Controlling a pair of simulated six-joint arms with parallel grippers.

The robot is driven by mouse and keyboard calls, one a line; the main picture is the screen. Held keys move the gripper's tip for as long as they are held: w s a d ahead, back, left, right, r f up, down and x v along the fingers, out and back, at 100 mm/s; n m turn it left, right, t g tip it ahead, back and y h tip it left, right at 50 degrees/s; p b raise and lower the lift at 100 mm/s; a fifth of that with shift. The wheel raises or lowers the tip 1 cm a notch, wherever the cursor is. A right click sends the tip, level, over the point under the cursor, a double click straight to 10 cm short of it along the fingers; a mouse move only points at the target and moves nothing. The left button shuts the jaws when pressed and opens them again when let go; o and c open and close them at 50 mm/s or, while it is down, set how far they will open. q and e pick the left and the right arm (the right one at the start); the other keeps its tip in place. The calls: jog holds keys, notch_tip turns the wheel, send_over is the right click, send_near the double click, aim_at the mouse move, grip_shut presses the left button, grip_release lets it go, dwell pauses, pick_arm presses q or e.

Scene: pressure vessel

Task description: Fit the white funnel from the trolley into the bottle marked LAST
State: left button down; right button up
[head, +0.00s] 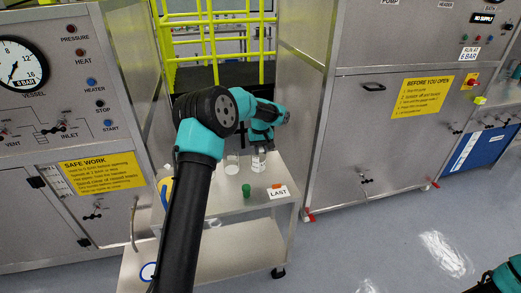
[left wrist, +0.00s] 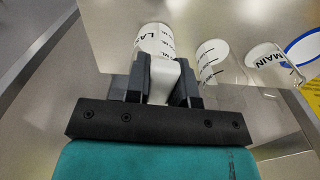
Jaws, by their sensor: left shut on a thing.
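My left gripper (left wrist: 160,78) is shut on the white funnel (left wrist: 163,82), which shows between its dark fingers in the left wrist view. A clear bottle (left wrist: 155,38) with lettering starting "LA" lies just beyond the funnel. I cannot tell whether the funnel's stem is inside it. In the head view my left gripper (head: 262,142) is over the trolley, right above a marked bottle (head: 258,163). The funnel cannot be made out there. My right gripper is out of view.
The trolley (head: 225,205) also bears another clear vessel (head: 231,166), a green cap (head: 246,190) and an orange cap (head: 276,186). In the left wrist view a graduated vessel (left wrist: 212,58) and a MAIN label (left wrist: 268,58) are to the right. Steel cabinets flank the trolley.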

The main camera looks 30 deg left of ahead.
pick_arm(q)
jog(key=shift+f, duration=0.15)
dwell(0.6)
jog(key=c, duration=0.9)
grip_release()
notch_tip(320, 180, up, 17)
jog(key=shift+r, duration=0.2)
dwell(0.4)
